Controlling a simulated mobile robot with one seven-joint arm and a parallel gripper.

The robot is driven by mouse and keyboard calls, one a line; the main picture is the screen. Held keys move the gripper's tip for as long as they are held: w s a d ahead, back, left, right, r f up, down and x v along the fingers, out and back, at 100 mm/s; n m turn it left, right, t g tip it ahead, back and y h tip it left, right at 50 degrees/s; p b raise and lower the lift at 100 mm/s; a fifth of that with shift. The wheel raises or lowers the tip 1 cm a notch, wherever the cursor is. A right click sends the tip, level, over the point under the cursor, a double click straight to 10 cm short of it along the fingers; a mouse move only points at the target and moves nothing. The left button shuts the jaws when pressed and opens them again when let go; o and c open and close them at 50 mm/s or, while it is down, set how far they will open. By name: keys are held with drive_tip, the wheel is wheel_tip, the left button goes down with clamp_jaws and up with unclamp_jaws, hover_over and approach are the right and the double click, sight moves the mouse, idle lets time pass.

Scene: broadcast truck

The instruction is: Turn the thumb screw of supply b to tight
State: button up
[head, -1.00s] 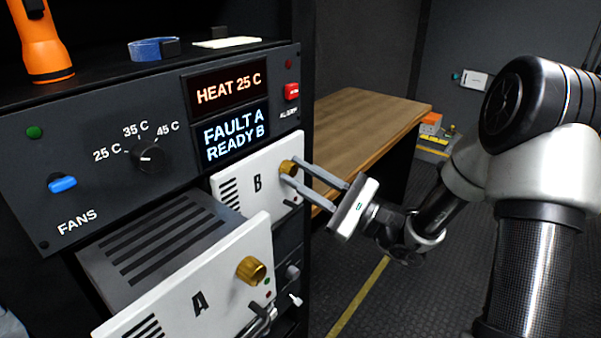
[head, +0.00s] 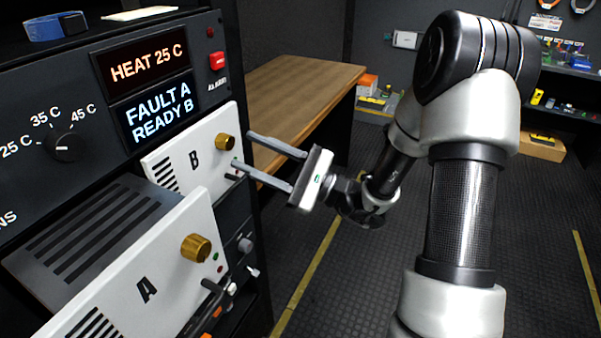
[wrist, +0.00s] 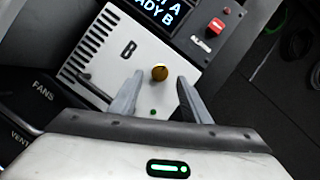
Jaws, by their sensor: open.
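Supply B (head: 172,163) is a white-fronted module marked B, seated in the rack under the display. Its brass thumb screw (head: 225,142) is at the upper right of the front; it also shows in the wrist view (wrist: 159,73). My gripper (head: 243,151) is open and empty in front of supply B. In the wrist view its fingers lie left and right of the thumb screw, and in the head view the tips stand off from it. A green light (wrist: 153,112) shows on the front. Whether the screw is tight cannot be told.
Supply A (head: 140,275), with its own brass screw (head: 196,248), sticks out of the rack below and to the left. The display (head: 150,112) reads FAULT A, READY B. A wooden bench (head: 300,85) stands behind; open floor lies right.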

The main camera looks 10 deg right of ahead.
drive_tip(key=v, duration=1.3)
drive_tip(key=shift+s+d, duration=0.25)
drive_tip(key=shift+d, duration=0.05)
